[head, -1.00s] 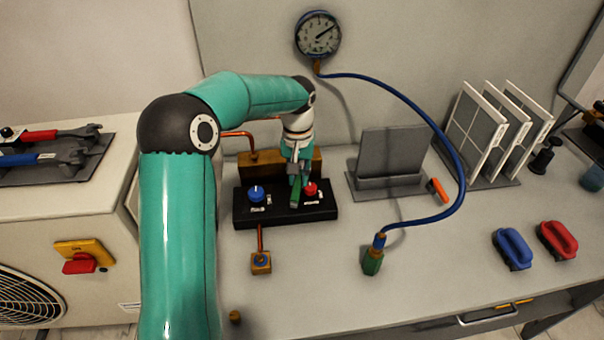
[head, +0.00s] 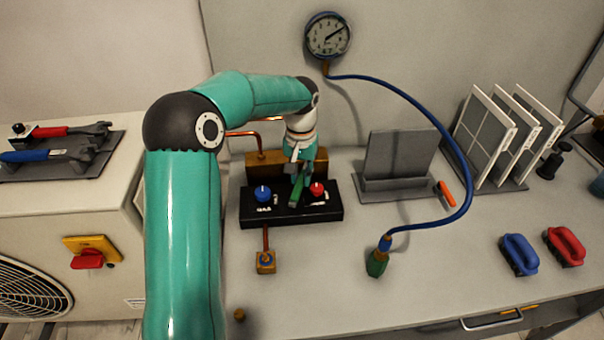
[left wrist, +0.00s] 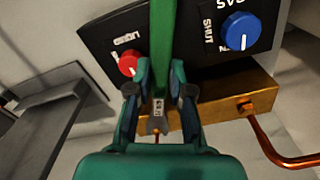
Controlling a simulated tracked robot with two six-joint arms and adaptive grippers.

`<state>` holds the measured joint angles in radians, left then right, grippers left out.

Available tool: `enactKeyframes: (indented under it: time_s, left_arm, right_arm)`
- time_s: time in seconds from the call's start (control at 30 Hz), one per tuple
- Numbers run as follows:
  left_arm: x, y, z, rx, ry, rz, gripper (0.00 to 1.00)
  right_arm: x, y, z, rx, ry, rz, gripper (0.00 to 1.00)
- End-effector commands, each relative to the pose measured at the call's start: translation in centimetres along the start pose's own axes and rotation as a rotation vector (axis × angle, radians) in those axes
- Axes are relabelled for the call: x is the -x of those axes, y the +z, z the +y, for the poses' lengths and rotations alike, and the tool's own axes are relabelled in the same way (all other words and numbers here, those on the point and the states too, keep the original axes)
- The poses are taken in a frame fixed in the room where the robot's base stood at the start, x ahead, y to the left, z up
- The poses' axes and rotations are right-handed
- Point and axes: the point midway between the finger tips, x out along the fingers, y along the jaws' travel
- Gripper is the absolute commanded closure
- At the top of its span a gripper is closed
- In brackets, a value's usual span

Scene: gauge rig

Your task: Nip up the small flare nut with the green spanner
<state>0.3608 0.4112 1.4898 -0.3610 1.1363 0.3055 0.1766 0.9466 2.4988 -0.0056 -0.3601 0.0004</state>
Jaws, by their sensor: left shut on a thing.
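My left gripper (left wrist: 160,85) is shut on the green spanner (left wrist: 163,40), with its green handle running up between the fingers in the left wrist view. The spanner's grey end shows below the fingers, close to the brass block (left wrist: 205,112). In the head view the gripper (head: 301,163) is above the black valve panel (head: 275,217), and the spanner (head: 297,192) shows between the blue and red knobs. A brass fitting (left wrist: 246,104) with a copper pipe sits on the block, right of the spanner. I cannot tell which fitting is the small flare nut. My right gripper is not in view.
A blue knob (head: 263,193) and red knob (head: 317,189) flank the spanner. A blue hose (head: 427,110) loops from the gauge (head: 328,36) to a green fitting (head: 377,263). A grey stand (head: 398,157) is to the right. The front bench is mostly clear.

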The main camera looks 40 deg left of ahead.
Motion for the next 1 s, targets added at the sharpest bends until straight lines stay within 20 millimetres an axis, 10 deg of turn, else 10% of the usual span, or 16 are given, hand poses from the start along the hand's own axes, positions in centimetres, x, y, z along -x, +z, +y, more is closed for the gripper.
enactKeyframes:
  time_s: [1.0]
  left_arm:
    - [0.0, -0.1, 1.7, 0.148, -0.001, 0.0, 1.0]
  right_arm:
    - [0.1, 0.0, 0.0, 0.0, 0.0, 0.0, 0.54]
